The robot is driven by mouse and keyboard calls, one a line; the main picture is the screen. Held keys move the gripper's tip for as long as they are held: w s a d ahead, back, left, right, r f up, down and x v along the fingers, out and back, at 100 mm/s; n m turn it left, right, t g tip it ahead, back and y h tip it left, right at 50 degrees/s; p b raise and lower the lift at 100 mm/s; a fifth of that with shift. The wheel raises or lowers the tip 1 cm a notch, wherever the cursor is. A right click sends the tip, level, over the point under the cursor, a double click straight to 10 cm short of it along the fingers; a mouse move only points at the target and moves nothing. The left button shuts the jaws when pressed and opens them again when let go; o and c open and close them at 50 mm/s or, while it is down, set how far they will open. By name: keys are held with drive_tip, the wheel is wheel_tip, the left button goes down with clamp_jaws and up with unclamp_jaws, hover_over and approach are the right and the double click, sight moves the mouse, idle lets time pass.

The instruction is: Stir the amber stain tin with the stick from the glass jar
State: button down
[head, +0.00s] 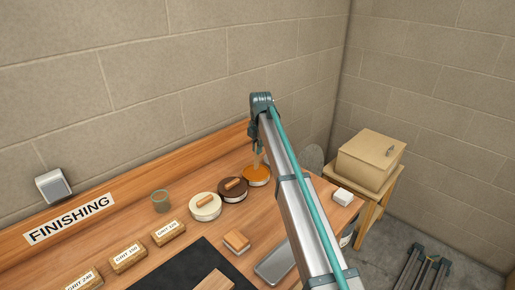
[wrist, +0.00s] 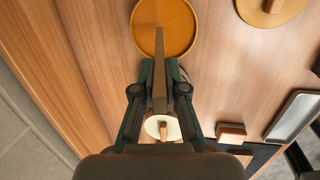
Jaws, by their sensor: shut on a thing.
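The amber stain tin (head: 262,181) stands open at the back of the bench; its amber surface also shows at the top of the wrist view (wrist: 178,20). My gripper (head: 256,146) is above the tin. In the wrist view its fingers (wrist: 160,83) are shut on a flat wooden stick (wrist: 160,62), which points toward the tin. The stick's far end (wrist: 160,36) overlaps the amber surface; I cannot tell how deep it is. The glass jar (head: 160,201) stands upright to the left, with no stick visible in it.
A dark brown tin (head: 233,190) and a cream tin (head: 205,208) stand left of the amber tin. Sanding blocks (head: 168,233), a metal tray (head: 273,265) and a dark mat (head: 180,270) lie nearer. A tan lid-like disc (wrist: 256,16) lies right of the amber tin in the wrist view.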

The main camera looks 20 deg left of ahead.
drive_tip(key=shift+r, duration=0.1)
drive_tip(key=shift+r+p, duration=1.05)
drive_tip(key=shift+r, duration=1.4)
